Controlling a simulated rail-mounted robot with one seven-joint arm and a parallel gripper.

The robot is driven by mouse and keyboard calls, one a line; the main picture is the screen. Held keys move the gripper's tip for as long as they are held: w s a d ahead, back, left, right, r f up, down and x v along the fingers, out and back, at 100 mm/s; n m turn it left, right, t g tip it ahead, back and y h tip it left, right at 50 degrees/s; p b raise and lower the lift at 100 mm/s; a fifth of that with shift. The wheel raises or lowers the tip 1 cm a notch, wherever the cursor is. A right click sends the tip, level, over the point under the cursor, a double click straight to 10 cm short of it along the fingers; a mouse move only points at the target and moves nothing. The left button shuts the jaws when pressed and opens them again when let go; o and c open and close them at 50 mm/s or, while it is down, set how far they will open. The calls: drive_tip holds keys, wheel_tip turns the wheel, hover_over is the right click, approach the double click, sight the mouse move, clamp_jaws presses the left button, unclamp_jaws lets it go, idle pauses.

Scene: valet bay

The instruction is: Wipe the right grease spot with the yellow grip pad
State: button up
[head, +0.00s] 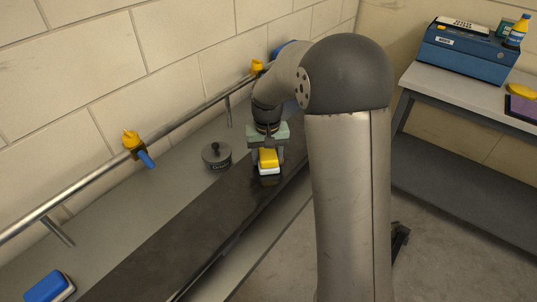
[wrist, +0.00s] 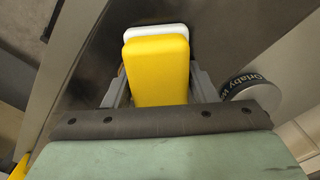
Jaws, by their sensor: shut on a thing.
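The yellow grip pad (head: 268,157) has a yellow block on top and a white pad layer below. My gripper (head: 268,160) is shut on it, over the dark strip of the bench. In the wrist view the yellow grip pad (wrist: 157,70) sits between the two fingers of my gripper (wrist: 157,88), with its white edge showing beyond the yellow. I cannot make out a grease spot in either view; the pad, gripper and arm hide part of the dark strip (head: 180,225).
A blue-and-white pad (head: 48,288) lies at front left. A metal rail (head: 85,190) with yellow-and-blue fittings runs along the wall. A side table (head: 440,85) stands right.

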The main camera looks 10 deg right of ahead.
sight(266, 152)
drive_tip(key=shift+s+a+f, duration=0.1)
drive_tip(key=shift+s+a, duration=0.15)
drive_tip(key=shift+a, duration=0.05)
wheel_tip(266, 152, up, 3)
drive_tip(key=shift+a+f+p, duration=0.1)
drive_tip(key=shift+a+p, duration=0.05)
drive_tip(key=shift+p, duration=0.5)
drive_tip(key=shift+r, duration=0.35)
drive_tip(key=shift+r+p, duration=1.9)
drive_tip(key=shift+r, duration=0.55)
